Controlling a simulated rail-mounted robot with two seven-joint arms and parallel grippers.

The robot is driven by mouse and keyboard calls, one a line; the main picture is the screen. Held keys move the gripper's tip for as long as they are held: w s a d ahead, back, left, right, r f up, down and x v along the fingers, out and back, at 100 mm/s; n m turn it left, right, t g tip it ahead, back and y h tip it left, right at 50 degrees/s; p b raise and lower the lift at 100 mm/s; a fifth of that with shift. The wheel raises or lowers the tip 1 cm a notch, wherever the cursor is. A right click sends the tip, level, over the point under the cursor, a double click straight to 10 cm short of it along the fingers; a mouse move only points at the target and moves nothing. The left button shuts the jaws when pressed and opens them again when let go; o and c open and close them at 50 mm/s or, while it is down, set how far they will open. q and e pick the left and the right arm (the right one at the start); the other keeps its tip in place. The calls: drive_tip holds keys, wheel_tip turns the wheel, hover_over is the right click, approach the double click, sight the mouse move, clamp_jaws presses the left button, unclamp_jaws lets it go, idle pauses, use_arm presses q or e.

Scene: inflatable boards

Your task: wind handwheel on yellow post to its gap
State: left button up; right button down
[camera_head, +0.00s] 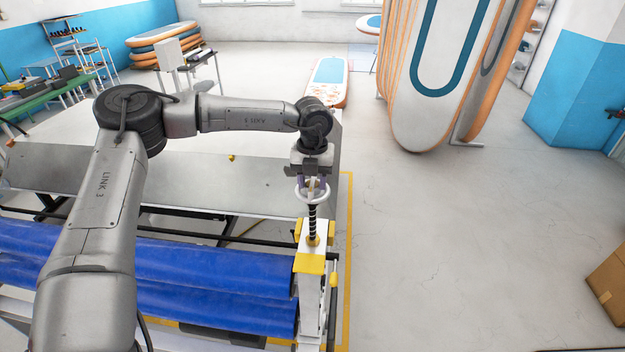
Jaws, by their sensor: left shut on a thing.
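The yellow post (309,264) stands at the right end of the roller bench, with a white lower body. A dark threaded screw (312,220) rises upright from its top. A pale ring-shaped handwheel (299,194) sits at the top of the screw. My left gripper (312,187) points straight down over the handwheel and is shut on it. The fingers partly hide the wheel's middle. The gap on the post cannot be made out from here. My right gripper does not show.
Blue rolls (190,280) lie left of the post, with a grey bench plate (215,180) behind them. Tall inflatable boards (430,110) stand at the back right. A cardboard box (608,285) is at the right edge. The floor right of the post is clear.

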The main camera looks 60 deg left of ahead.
use_arm(q)
drive_tip(key=shift+f+m+b, duration=0.15)
drive_tip(key=shift+m+b, duration=0.35)
drive_tip(key=shift+b, duration=0.25)
drive_tip(key=m+b, duration=0.3)
drive_tip(key=shift+b, duration=0.35)
drive_tip(key=m+b, duration=0.1)
drive_tip(key=m, duration=0.1)
drive_tip(key=shift+m+b, duration=0.4)
drive_tip(key=m+b, duration=0.1)
drive_tip(key=m, duration=0.2)
drive_tip(key=shift+s+m, duration=0.1)
drive_tip(key=shift+m, duration=0.2)
drive_tip(key=shift+a+r+m+b, duration=0.1)
drive_tip(key=shift+r+m+b, duration=0.1)
drive_tip(key=shift+m, duration=0.55)
drive_tip(key=shift+r+m+b, duration=0.1)
drive_tip(key=shift+m+b, duration=0.05)
drive_tip(key=shift+m, duration=0.6)
drive_tip(key=o, duration=0.7)
drive_tip(key=shift+o, duration=1)
drive_tip(key=shift+f, duration=0.1)
